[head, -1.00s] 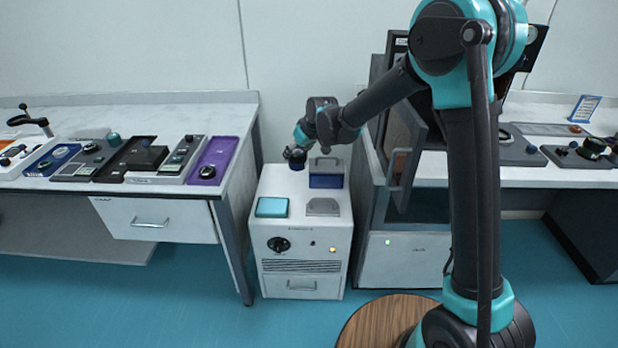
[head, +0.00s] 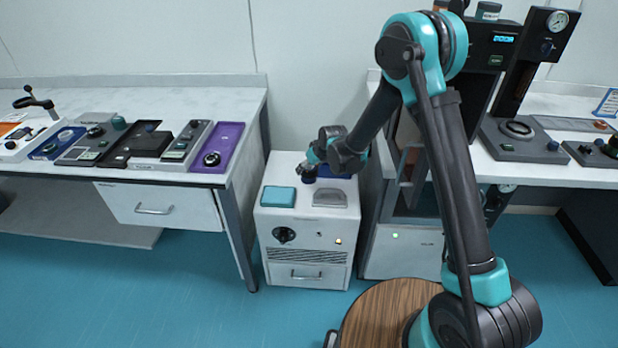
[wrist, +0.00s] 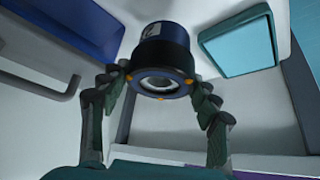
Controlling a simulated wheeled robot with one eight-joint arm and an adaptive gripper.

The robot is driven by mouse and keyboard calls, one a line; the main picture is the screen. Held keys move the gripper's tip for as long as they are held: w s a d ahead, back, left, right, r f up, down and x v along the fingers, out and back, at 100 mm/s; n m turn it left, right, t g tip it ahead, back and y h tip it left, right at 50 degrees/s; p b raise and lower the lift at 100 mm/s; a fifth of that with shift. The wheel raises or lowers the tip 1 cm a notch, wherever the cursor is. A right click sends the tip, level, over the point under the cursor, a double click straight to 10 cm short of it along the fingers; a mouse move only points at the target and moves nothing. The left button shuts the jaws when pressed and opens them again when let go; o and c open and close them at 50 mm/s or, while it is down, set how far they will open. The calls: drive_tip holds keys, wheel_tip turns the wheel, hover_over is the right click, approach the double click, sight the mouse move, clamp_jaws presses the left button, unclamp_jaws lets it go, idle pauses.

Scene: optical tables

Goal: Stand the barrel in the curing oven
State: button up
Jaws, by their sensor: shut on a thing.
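The barrel (wrist: 164,50) is a dark cylinder with blue bands, a glass end and small orange dots. In the wrist view my gripper (wrist: 160,84) is shut on it, with one finger on each side. In the head view my gripper (head: 307,169) holds the barrel (head: 310,179) over the white cart's top, behind the teal block. Whether it touches the top I cannot tell. A grey cabinet (head: 371,205), likely the curing oven, stands to the right with its door open. My arm hides much of its inside.
The white cart (head: 306,228) carries a teal block (head: 279,197), a grey piece (head: 329,197) and a dark blue box (head: 337,172) close to my gripper. A bench with a purple tray (head: 217,147) stands left. Instruments (head: 520,138) stand on the right bench.

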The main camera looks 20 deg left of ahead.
drive_tip(key=shift+f, duration=2.5)
drive_tip(key=o, duration=1.3)
drive_tip(key=shift+f, duration=0.1)
drive_tip(key=shift+c, duration=0.2)
